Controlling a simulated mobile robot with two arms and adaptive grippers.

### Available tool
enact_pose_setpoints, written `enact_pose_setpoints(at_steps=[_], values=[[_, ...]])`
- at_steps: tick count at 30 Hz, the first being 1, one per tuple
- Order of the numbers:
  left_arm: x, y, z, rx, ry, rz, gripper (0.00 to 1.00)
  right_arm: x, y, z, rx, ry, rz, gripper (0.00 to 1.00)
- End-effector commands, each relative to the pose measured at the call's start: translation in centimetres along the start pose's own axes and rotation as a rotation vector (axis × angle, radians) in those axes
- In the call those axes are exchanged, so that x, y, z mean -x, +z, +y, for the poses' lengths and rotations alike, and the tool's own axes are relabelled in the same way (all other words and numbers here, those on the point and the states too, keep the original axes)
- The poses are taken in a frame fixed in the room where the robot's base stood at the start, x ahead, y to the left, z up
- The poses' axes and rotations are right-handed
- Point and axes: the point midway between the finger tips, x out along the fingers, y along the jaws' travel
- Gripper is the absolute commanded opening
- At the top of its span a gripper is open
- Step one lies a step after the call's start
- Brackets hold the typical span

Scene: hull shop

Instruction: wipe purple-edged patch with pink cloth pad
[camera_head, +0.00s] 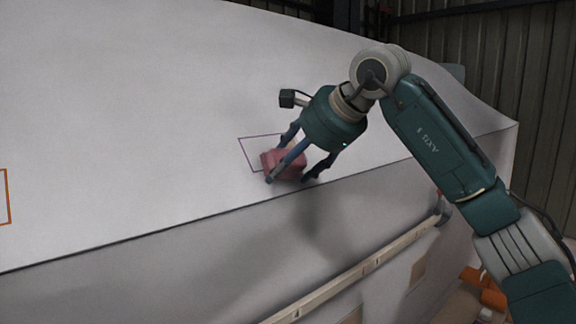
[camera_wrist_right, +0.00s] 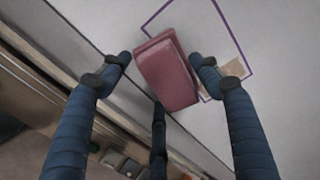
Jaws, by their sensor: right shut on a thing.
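The pink cloth pad (camera_head: 284,164) is held between the fingers of my right gripper (camera_head: 288,174), which is shut on it. The purple-edged patch (camera_head: 247,155) is a thin outline on the pale hull, and the pad and fingers hide its right part. In the right wrist view the pad (camera_wrist_right: 168,76) overlaps the edge of the patch (camera_wrist_right: 192,25). A tan smear (camera_wrist_right: 235,69) shows at one corner of the outline. I cannot tell whether the pad touches the hull. My left gripper is not in view.
The hull surface (camera_head: 150,90) is sloped and open left of the patch. A dark seam runs below it. Lower down is a long pale rail (camera_head: 350,269). An orange outline (camera_head: 5,197) is at the far left. Orange items (camera_head: 485,288) lie at the lower right.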

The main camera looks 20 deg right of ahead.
Motion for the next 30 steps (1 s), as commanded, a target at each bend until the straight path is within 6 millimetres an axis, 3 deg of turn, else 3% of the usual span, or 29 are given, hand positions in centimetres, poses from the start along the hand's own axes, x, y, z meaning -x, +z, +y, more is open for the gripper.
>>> enact_pose_setpoints(at_steps=[7, 17, 30], values=[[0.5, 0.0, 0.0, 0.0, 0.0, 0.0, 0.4, 0.1, -0.6, -0.2, -0.001, 0.0, 0.001, 0.4], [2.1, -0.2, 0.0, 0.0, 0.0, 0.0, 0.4, 0.1, -3.3, -0.9, -0.001, 0.0, 0.0, 0.4], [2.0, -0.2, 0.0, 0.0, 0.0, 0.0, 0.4, -0.1, -3.4, -0.8, 0.0, 0.0, 0.0, 0.4]])
